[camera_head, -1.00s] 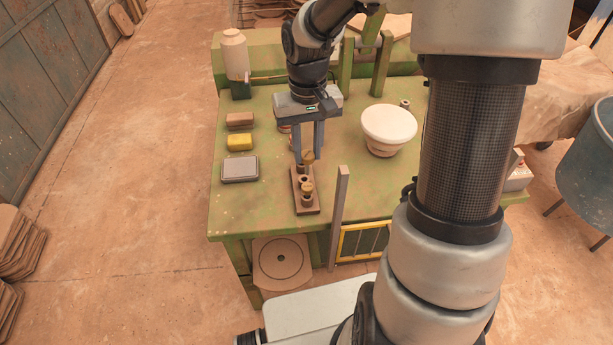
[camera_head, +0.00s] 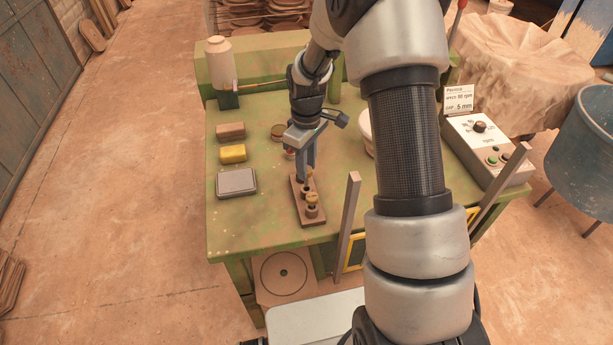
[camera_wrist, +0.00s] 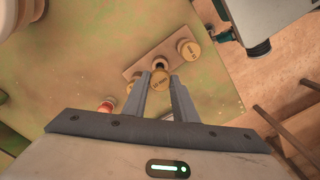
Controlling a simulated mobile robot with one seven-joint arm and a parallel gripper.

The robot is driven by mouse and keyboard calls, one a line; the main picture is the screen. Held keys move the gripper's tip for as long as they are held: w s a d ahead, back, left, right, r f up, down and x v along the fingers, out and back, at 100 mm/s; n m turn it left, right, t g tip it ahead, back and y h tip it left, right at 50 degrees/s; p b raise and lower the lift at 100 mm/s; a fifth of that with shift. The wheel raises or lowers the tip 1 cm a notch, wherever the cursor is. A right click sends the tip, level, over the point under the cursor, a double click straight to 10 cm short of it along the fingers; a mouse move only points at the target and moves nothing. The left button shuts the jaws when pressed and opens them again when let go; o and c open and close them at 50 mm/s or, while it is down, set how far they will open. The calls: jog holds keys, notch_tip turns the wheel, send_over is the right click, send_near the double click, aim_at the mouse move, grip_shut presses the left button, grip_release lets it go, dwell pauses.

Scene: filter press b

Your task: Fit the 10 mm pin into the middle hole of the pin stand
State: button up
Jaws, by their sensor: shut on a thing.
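The pin stand (camera_head: 299,204) is a narrow brown block with raised collars, on the green table; it also shows in the wrist view (camera_wrist: 138,69). A gold-capped pin (camera_head: 313,199) stands in its front collar and appears in the wrist view (camera_wrist: 189,49). My gripper (camera_head: 306,178) is over the stand. In the wrist view, its fingers (camera_wrist: 164,80) are shut on the gold-capped 10 mm pin (camera_wrist: 157,79). A dark-centred middle collar (camera_wrist: 160,62) shows just past that pin. The held pin's lower end is hidden, so I cannot tell whether it is in a hole.
A grey-topped box (camera_head: 236,183), a yellow block (camera_head: 233,153) and a brown block (camera_head: 230,131) lie left of the stand. A control box (camera_head: 487,150) is at the right. An upright post (camera_head: 348,215) rises near the front edge.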

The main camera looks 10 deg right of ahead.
jog(key=shift+f, duration=1.85)
jog(key=shift+f, duration=0.25)
jog(key=o, duration=1.1)
jog(key=shift+r, duration=0.1)
